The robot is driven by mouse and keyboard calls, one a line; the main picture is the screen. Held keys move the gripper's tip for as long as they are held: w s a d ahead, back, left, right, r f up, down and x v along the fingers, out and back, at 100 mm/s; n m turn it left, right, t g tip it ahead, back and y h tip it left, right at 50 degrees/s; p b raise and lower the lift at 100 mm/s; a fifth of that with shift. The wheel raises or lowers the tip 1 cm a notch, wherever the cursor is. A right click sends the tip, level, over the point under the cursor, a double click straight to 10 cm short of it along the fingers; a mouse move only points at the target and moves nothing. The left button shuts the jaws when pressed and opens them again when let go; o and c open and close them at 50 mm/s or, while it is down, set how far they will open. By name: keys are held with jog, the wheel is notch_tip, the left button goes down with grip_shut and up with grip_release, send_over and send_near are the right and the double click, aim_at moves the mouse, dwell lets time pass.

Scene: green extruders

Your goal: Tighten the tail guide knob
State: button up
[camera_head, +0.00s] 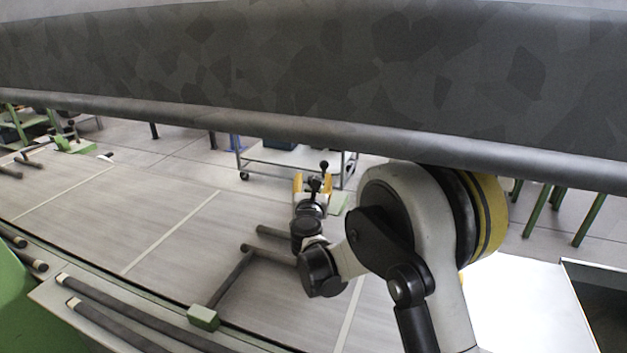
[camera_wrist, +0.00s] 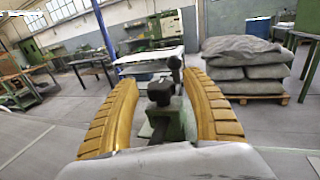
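In the wrist view a black knob (camera_wrist: 160,91) sits on a green upright part (camera_wrist: 176,122), between the two yellow fingers of my gripper (camera_wrist: 160,84). A black ball-ended lever (camera_wrist: 175,64) rises just behind it. My gripper is open, with clear gaps between the fingers and the knob. In the head view my gripper (camera_head: 313,183) is small and far off, its yellow fingers on either side of the dark knob (camera_head: 314,185). The ball end (camera_head: 324,165) shows above it. The lower part of the knob's mount is partly hidden by my gripper.
In the head view a wide dark beam (camera_head: 300,60) crosses the top. A wheeled trolley (camera_head: 290,165) stands behind. The wrist view shows stacked grey sacks (camera_wrist: 247,65) on a pallet at right.

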jog(key=shift+s, duration=0.1)
jog(key=s+a, duration=0.1)
jog(key=s, duration=1)
jog(key=shift+s, duration=0.4)
jog(key=shift+s+f, duration=0.1)
